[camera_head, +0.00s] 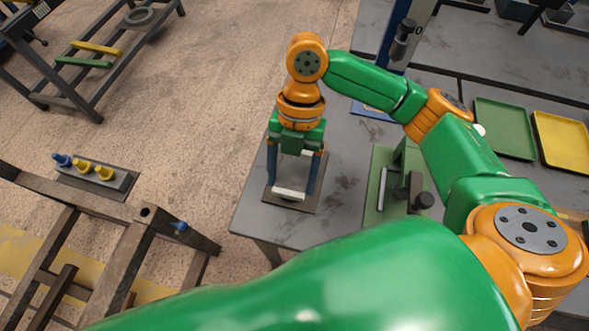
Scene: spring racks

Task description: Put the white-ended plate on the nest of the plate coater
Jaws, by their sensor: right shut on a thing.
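My right gripper (292,174) points down over the near left corner of the grey table. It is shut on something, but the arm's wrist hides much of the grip. A white bar (289,193), which looks like the white end of the plate, shows low between two upright blue parts. Below it is a dark, flat square base (300,205) on the table. I cannot tell whether this base is the plate coater's nest, or whether the plate touches it. My left gripper is not in view.
A green fixture (376,190) with black knobs stands just right of the gripper. Green (505,128) and yellow (563,140) trays lie farther right. A blue-framed machine (394,32) stands behind. A dark rack (130,240) is at lower left. Open floor lies left of the table.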

